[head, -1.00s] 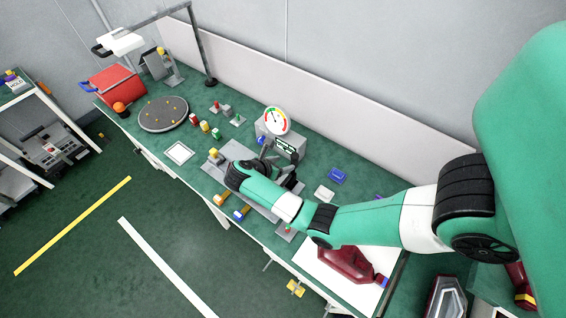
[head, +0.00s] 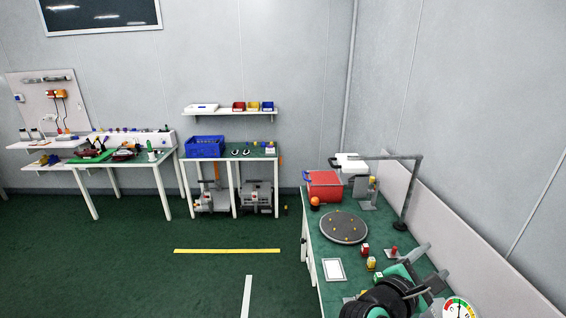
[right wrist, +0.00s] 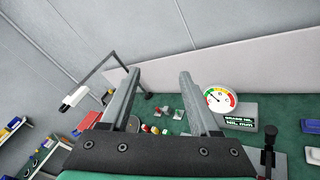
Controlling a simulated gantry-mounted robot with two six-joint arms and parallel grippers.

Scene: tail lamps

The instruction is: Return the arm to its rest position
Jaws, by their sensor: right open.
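My right gripper (head: 425,268) is at the lower right of the head view, over the green workbench (head: 312,272) and beside the dial gauge (head: 459,309). In the right wrist view, my right gripper (right wrist: 158,75) has its two grey fingers well apart with nothing between them. The gauge (right wrist: 219,98) stands to the right of the fingers there. Most of my right arm is outside the head view. My left gripper is in neither current view.
The bench holds a round dark turntable (head: 344,229), a red box (head: 324,187), a white pad (head: 333,270) and a grey lamp frame (head: 408,192). Small coloured parts lie near the gripper. Other tables (head: 90,163) stand along the far wall. The floor at left is open.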

